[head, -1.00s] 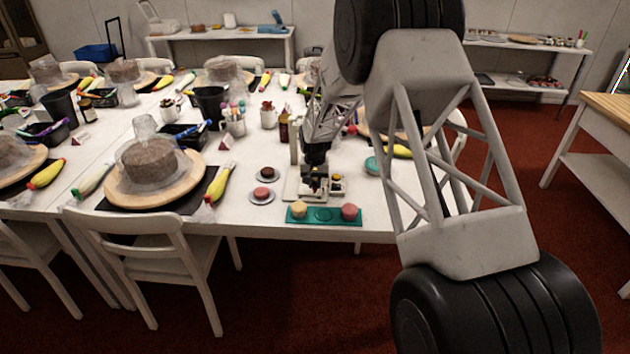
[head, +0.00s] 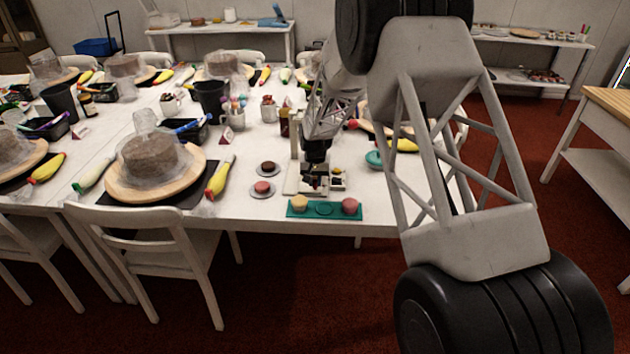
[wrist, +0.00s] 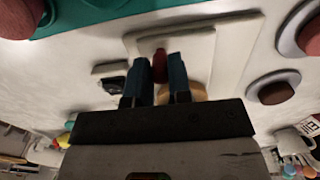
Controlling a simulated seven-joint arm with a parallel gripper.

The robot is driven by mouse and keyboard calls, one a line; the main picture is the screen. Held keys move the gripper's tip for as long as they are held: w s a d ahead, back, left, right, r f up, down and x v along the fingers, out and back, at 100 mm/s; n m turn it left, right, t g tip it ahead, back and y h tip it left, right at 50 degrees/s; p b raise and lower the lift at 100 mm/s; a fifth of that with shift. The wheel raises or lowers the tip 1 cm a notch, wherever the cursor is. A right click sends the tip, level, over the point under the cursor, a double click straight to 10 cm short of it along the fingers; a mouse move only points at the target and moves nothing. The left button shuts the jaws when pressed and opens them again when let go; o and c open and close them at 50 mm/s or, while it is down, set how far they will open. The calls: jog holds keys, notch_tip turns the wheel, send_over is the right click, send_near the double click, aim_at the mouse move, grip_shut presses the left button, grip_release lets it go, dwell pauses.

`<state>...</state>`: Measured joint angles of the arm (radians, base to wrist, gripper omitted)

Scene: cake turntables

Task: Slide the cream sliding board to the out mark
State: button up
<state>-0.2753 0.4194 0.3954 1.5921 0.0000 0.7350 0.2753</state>
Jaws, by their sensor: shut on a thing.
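The cream sliding board (wrist: 199,48) lies on a larger cream base (wrist: 247,32) in the wrist view. The base also shows in the head view (head: 292,190), partly hidden by my gripper. My gripper (wrist: 168,62) has its two blue fingers around a small red piece (wrist: 159,63) at the board. In the head view my gripper (head: 316,186) is low over the base. A round yellowish thing (wrist: 192,92) shows partly behind the fingers. I cannot make out the out mark.
A teal tray (head: 325,209) with a yellow and a pink round piece lies in front, near the table edge. Two small saucers with round cakes (head: 263,188) are to the left. A small block with a dark top (wrist: 112,82) sits beside the base. A teal bowl (head: 374,160) is to the right.

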jog(key=o, duration=0.8)
jog(key=shift+c, duration=0.2)
jog(key=shift+r, duration=0.1)
jog(key=shift+r, duration=3.45)
